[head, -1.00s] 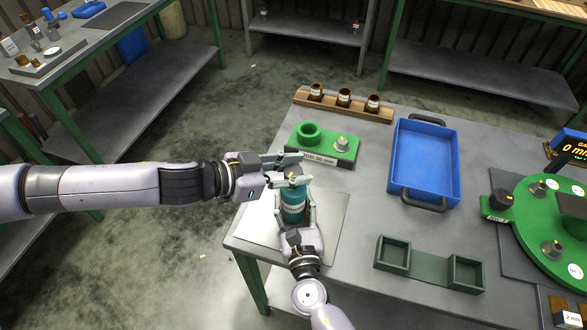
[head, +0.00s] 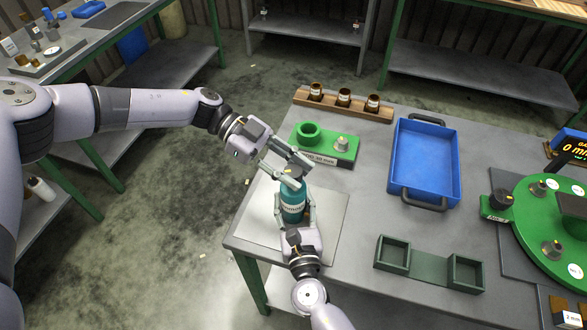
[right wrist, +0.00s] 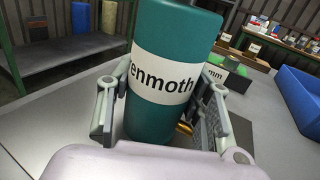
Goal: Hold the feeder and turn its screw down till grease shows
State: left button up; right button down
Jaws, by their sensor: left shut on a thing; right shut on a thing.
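The feeder (head: 292,204) is a teal cylinder with a white label, upright over the pale mat (head: 328,222) at the near left corner of the table. In the right wrist view the feeder (right wrist: 165,105) fills the middle, its label ending in "enmoth". My right gripper (head: 295,216) is shut around its body from the near side. My left gripper (head: 290,177) is shut on the screw at the feeder's top, coming in from the upper left. The fingers mostly hide the screw, and I cannot see any grease.
A green block (head: 322,146) with a ring and a metal knob stands just behind. A wooden rack (head: 342,104) holds three brown jars. A blue tray (head: 425,165), a dark green two-bin holder (head: 428,265) and a green round fixture (head: 540,215) lie to the right.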

aim_at(293, 171)
pick_arm(q)
jog(key=m+g+y, duration=0.4)
jog(key=m+g, duration=0.1)
jog(key=shift+m, duration=0.3)
jog(key=shift+y, duration=0.3)
jog(key=o, duration=1.2)
jog(key=shift+c, duration=0.2)
notch_tip(293, 171, up, 10)
